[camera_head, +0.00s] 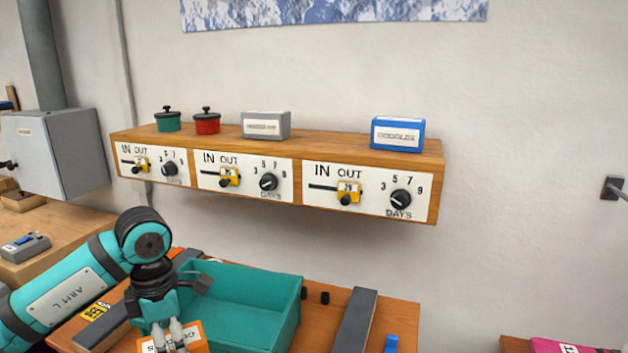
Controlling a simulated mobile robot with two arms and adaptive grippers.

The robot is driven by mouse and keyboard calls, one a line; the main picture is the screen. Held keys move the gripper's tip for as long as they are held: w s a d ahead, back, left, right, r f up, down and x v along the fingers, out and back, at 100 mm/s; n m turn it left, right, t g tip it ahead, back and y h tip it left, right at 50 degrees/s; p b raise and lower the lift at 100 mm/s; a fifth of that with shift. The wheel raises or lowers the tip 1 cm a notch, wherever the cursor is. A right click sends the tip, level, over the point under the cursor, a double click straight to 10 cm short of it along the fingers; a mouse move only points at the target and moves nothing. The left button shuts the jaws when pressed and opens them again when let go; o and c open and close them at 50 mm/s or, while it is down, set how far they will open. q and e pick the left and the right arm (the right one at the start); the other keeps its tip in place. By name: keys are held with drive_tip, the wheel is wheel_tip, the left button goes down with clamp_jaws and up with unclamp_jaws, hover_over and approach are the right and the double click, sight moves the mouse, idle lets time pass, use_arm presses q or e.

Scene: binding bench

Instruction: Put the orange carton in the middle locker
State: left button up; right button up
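An orange carton (196,336) with a white label shows at the bottom edge, partly cut off by the frame. My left gripper (170,335) points down at it, its two pale fingers close together and overlapping the carton. Whether they grip it I cannot tell. The middle locker (243,180) is the centre one of three white fronts in a wooden wall unit. Its front carries an IN/OUT slider with a yellow tag and a black DAYS dial. All three fronts look closed. My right gripper is not in view.
A teal tray (291,320) stands on the bench beside my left gripper. A dark grey bar (355,322) lies to its right. Two small pots, a grey box (266,125) and a blue box (398,134) stand on the wall unit. The wall right of the unit is mostly clear.

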use_arm(q)
drive_tip(key=s+d+f+m, duration=0.2)
drive_tip(key=s+m, duration=0.4)
drive_tip(key=m, duration=0.6)
drive_tip(key=s+d+f+m, duration=0.3)
drive_tip(key=s+f+m, duration=0.2)
drive_tip(key=m, duration=0.7)
drive_tip(key=shift+s+f, duration=0.15)
drive_tip(key=shift+s, duration=0.6)
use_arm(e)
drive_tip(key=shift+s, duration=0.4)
use_arm(q)
drive_tip(key=shift+w, duration=0.1)
